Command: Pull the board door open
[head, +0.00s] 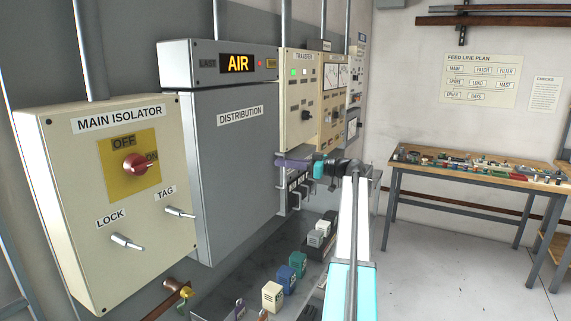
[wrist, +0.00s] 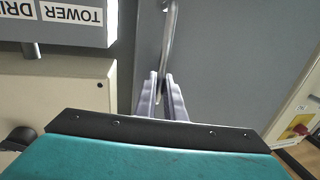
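The board door (head: 236,160) is the large grey panel labelled DISTRIBUTION in the head view; it looks closed, flush with its cabinet. In the wrist view the grey door (wrist: 235,60) fills the upper right. A slim metal bar handle (wrist: 169,38) stands off the door near its edge. My gripper (wrist: 160,76) has its two pale purple fingers close on either side of the handle, with the bar filling the narrow gap. In the head view my gripper (head: 282,162) reaches the door's right edge; the handle is hidden there.
Left of the door is the MAIN ISOLATOR box (head: 110,190) with a red knob and two protruding levers. A grey box with an AIR sign (head: 238,63) sits above. Beige panels (head: 300,95) stand to the right. A shelf with several small blocks (head: 272,295) lies below. A workbench (head: 480,165) stands right.

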